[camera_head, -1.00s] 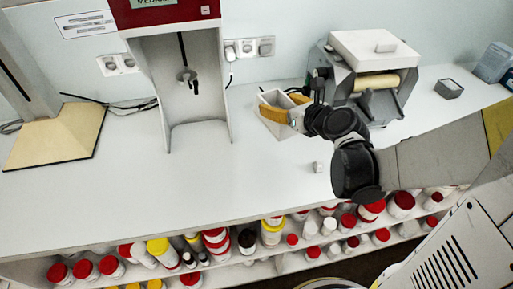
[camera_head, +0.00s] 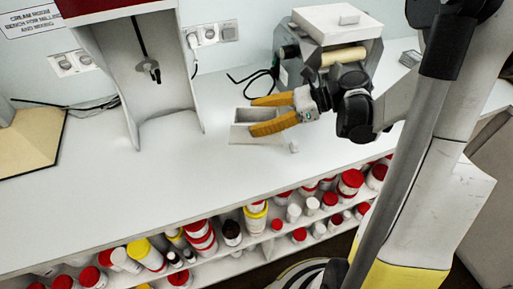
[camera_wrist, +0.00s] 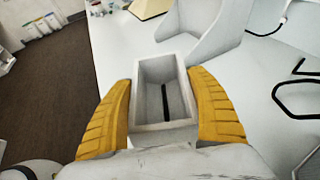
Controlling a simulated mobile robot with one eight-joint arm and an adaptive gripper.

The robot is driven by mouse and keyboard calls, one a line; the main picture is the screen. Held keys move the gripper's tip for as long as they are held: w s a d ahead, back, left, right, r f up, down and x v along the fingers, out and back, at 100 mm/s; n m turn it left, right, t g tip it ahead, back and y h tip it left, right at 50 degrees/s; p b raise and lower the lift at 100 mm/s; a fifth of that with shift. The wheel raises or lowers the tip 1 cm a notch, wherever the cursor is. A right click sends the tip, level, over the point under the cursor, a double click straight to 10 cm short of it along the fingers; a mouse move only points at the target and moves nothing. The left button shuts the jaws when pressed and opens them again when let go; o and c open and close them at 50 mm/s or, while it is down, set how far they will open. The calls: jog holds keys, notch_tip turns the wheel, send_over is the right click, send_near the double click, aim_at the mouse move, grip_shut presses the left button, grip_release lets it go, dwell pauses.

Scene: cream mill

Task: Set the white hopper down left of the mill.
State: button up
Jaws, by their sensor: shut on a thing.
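The white hopper (camera_head: 239,133), an open box, is between the yellow fingers of my gripper (camera_head: 256,116). The wrist view looks down into the hopper (camera_wrist: 163,71), with a dark slot in its floor and one finger of my gripper (camera_wrist: 160,85) on each side. The hopper is upright, at or just above the bench top; I cannot tell whether it touches. The mill (camera_head: 344,54), with its cream roller and white top, stands to the right and behind. My wrist hides part of the mill's front.
A tall red-topped machine (camera_head: 170,117) stands to the left. A black cable (camera_head: 250,78) lies behind the hopper. Bottles (camera_head: 200,236) fill the shelf below. The bench's front left is clear.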

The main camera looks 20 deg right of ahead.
notch_tip(320, 180, down, 8)
jog(key=b, duration=0.3)
jog(key=shift+w+f, duration=0.1)
jog(key=shift+f, duration=0.1)
jog(key=shift+r, duration=0.15)
jog(key=o, duration=1.3)
